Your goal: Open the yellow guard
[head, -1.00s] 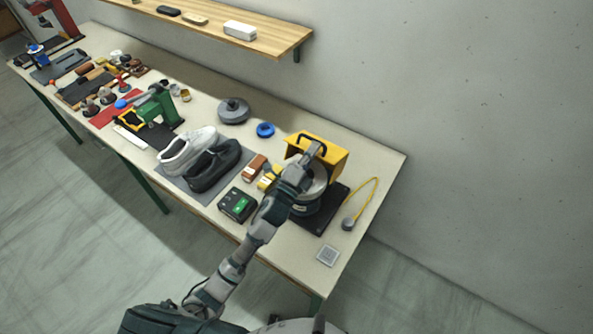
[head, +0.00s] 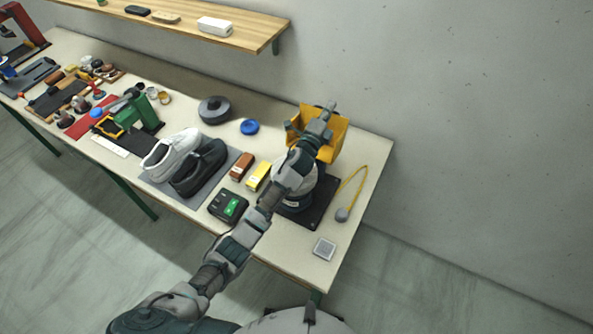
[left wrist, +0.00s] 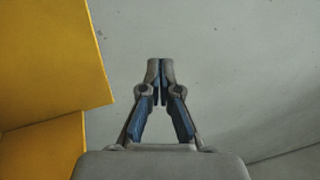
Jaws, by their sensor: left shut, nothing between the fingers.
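The yellow guard (head: 338,136) stands at the back of the dark-based machine (head: 318,205) near the right end of the table. It looks swung up and back, with its hollow side showing, partly hidden by my left arm. My left gripper (head: 330,106) is shut and empty, its tips at the guard's upper edge in the head view. In the left wrist view the closed fingertips (left wrist: 161,66) point at the grey wall, and the yellow guard panel (left wrist: 50,60) fills the left side, apart from the fingers. The guard's handle is not visible. My right gripper is not in view.
A yellow cord with a grey end (head: 342,214) lies right of the machine. Yellow (head: 259,176) and brown (head: 241,167) blocks, a black-green device (head: 228,206) and shoes (head: 198,168) lie to the left. A wooden shelf (head: 180,25) hangs on the wall behind.

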